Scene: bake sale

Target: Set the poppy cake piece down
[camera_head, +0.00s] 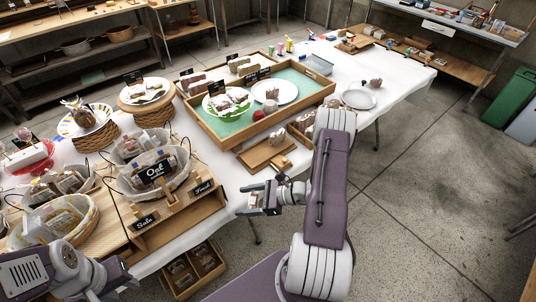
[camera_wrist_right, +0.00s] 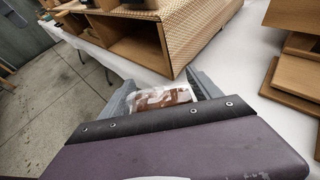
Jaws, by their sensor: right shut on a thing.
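My right gripper (camera_head: 250,200) is in front of the table edge, right of the wooden display stand. In the right wrist view its fingers are shut on a wrapped piece with brown and white areas (camera_wrist_right: 160,98), which I take to be the poppy cake piece. The piece sits between the fingers, partly hidden by the dark gripper body.
The wooden display stand (camera_head: 180,222) carries baskets of wrapped goods and black signs. Right of it are wooden boards (camera_head: 266,152) and a large wooden tray (camera_head: 222,141) with a green bottom. White tablecloth (camera_head: 238,176) shows bare between stand and boards. A wooden crate (camera_head: 196,270) stands below.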

